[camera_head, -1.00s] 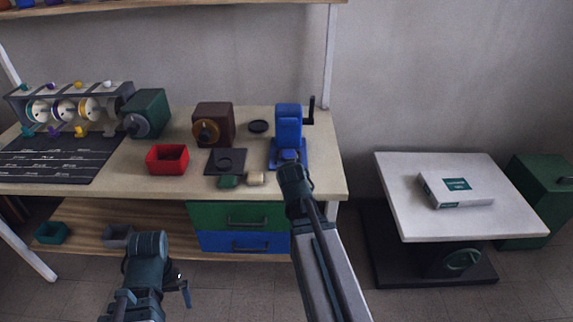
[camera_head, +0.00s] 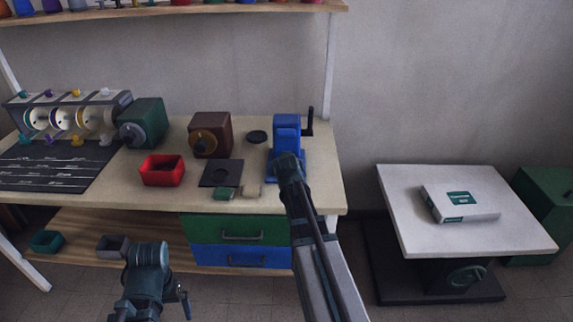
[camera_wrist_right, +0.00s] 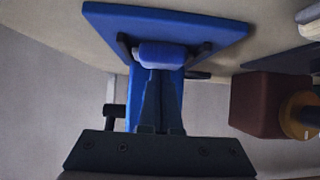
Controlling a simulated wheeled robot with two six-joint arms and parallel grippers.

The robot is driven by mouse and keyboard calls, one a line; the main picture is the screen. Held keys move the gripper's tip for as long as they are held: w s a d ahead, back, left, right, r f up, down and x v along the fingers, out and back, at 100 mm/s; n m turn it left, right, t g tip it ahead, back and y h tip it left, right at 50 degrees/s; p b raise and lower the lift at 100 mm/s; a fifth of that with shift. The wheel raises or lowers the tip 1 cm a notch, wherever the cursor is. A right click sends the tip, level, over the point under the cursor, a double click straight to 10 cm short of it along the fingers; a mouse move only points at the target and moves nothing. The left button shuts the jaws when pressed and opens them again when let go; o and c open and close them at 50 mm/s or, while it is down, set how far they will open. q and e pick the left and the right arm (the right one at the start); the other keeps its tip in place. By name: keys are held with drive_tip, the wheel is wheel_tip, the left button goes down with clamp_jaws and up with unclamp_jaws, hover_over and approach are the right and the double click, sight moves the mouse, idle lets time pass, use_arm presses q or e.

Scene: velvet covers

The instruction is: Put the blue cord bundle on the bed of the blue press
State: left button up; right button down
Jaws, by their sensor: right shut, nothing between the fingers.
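The blue press (camera_head: 287,130) stands at the right end of the workbench, its crank on its right side. In the right wrist view, its blue base plate (camera_wrist_right: 105,22) fills the top. A lighter violet-blue roll (camera_wrist_right: 162,55), which looks like the blue cord bundle, lies across the plate between dark posts. My right gripper (camera_wrist_right: 161,76) is shut and empty, its fingertips right at the roll's edge; whether they touch it I cannot tell. In the head view the right gripper (camera_head: 289,162) hides the roll. My left gripper (camera_head: 184,302) is low, in front of the bench; its jaws are unclear.
A red tray (camera_head: 162,171), a black plate (camera_head: 221,174), a brown machine (camera_head: 209,136), a green machine (camera_head: 141,123) and a spool rack (camera_head: 66,118) share the workbench (camera_head: 120,194). Small green and beige pieces lie left of my right arm. A white table (camera_head: 465,239) stands right, with floor between.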

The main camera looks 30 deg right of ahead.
drive_tip(key=shift+s+a+f, duration=0.1)
drive_tip(key=shift+s+f, duration=0.05)
drive_tip(key=shift+s+a, duration=0.2)
drive_tip(key=shift+s, duration=0.2)
drive_tip(key=shift+w+r+p, duration=0.1)
drive_tip(key=shift+r+p, duration=0.6)
drive_tip(key=shift+p, duration=0.1)
drive_tip(key=shift+r, duration=0.1)
